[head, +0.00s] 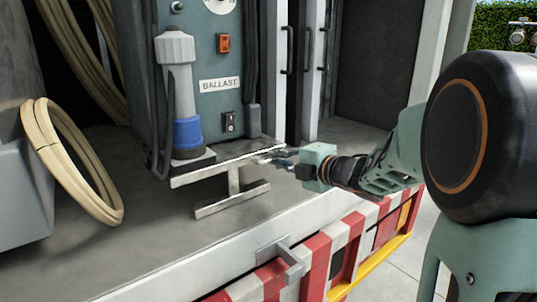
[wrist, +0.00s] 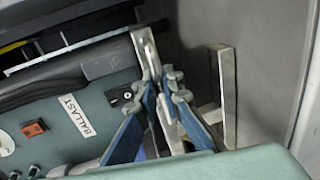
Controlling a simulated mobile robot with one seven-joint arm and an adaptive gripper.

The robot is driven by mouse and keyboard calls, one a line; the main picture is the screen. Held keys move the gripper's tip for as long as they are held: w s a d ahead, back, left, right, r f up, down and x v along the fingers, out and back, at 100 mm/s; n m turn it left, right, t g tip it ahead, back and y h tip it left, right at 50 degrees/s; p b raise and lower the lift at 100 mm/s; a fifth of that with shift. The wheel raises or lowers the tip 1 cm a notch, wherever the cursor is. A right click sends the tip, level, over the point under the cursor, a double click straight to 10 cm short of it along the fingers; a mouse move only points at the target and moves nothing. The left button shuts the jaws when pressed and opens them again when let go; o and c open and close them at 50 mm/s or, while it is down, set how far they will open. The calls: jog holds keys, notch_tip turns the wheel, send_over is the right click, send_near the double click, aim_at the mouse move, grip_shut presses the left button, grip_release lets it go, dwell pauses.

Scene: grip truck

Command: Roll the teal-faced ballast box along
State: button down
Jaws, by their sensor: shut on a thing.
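The ballast box (head: 222,105) has a teal face with a BALLAST label and an orange switch. It stands upright on the truck bed, and its face also shows in the wrist view (wrist: 104,118). A pale metal bar (head: 205,172) runs along its lower front edge, with a short strut to a second, lower bar (head: 225,203). My gripper (head: 272,158) is at the right end of the upper bar. In the wrist view, the blue fingers of my gripper (wrist: 160,84) are closed around a metal bar (wrist: 145,48). The exact finger contact is partly hidden.
A grey-and-blue cylinder (head: 177,90) stands against the box's face. Coiled tan hose (head: 65,160) lies to the left. The bed's edge has a red-and-white striped board (head: 318,250) and a metal bracket (head: 285,258). Bare bed floor (head: 130,240) lies in front of the box.

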jog(key=shift+s+d+f, duration=0.25)
jog(key=shift+s+d, duration=0.25)
jog(key=shift+s, duration=0.25)
jog(key=c, duration=2.4)
grip_release()
jog(key=shift+d, duration=0.1)
jog(key=shift+o, duration=0.3)
jog(key=shift+s+r, duration=0.1)
jog(key=shift+r, duration=0.05)
jog(key=v, duration=1.2)
